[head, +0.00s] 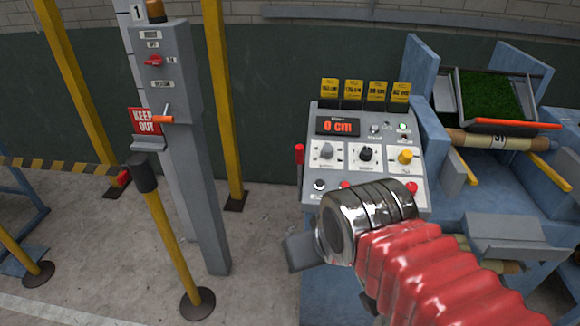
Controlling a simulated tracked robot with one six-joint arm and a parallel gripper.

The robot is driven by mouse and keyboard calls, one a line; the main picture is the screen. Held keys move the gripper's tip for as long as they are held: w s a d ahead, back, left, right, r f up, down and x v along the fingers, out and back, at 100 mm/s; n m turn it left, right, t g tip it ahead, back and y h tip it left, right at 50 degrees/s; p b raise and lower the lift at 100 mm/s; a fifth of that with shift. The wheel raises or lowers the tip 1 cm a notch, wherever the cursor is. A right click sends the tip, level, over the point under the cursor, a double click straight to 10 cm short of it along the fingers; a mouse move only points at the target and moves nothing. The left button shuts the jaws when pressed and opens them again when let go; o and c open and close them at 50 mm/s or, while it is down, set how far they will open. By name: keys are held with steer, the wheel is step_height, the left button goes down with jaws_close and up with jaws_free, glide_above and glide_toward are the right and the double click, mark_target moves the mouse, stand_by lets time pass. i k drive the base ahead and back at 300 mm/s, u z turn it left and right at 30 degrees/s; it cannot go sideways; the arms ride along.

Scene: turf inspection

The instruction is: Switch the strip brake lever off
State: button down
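A lever with a red grip (299,155) stands upright at the left side of the grey control console (313,125). Another lever, with an orange grip (161,119), sticks out roughly level from the grey post (190,160) at left. No label that I can read tells which is the strip brake lever. My gripper (300,253) is in front of the console's lower left, below the red-gripped lever and apart from it. My wrist hides most of it, so its opening does not show. My arm covers the console's lower front edge.
The console has a display reading 0 cm (338,127), several knobs and red buttons, and yellow tags (353,91) behind. A blue machine (520,185) with a turf tray (490,95) stands at right. A yellow barrier post (170,240) stands at left. Bare floor (255,270) lies between.

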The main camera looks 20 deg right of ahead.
mark_target(299, 149)
steer(key=u, duration=0.4)
steer(key=k, duration=0.5)
steer(key=u, duration=0.85)
steer(key=k, duration=0.65)
steer(key=u, duration=0.4)
steer(key=i, duration=1.3)
steer(key=z, duration=0.6)
steer(key=i, duration=0.55)
steer(key=z, duration=0.85)
steer(key=i, duration=0.6)
steer(key=z, duration=0.45)
